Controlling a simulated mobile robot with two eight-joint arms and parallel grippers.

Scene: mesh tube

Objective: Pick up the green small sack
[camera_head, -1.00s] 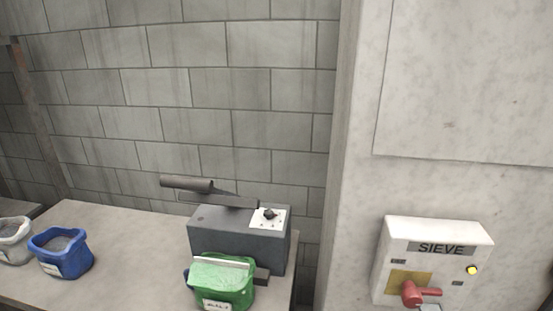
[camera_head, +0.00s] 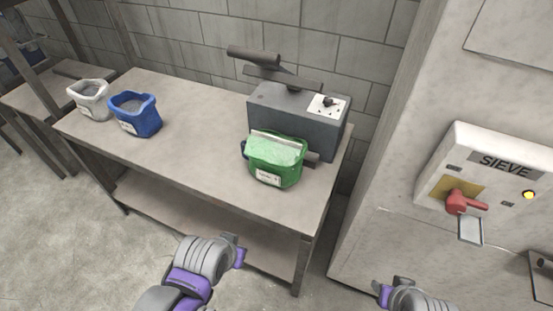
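The green small sack (camera_head: 275,160) stands upright on the table (camera_head: 205,150), right in front of the grey machine box. Its top looks closed by a pale strip, and a white label shows on its front. My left gripper (camera_head: 240,256) is at the bottom centre, in front of the table and apart from the sack; its fingers are too small and turned to judge. My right gripper (camera_head: 384,292) is at the bottom right, below the sieve box and away from the sack; most of it is cut off by the lower edge.
A blue sack (camera_head: 136,116) and a white sack (camera_head: 89,101) stand at the table's left. The grey machine (camera_head: 296,118) with a lever is behind the green sack. A sieve control box (camera_head: 480,180) with a red handle is on the right wall. The table's middle is clear.

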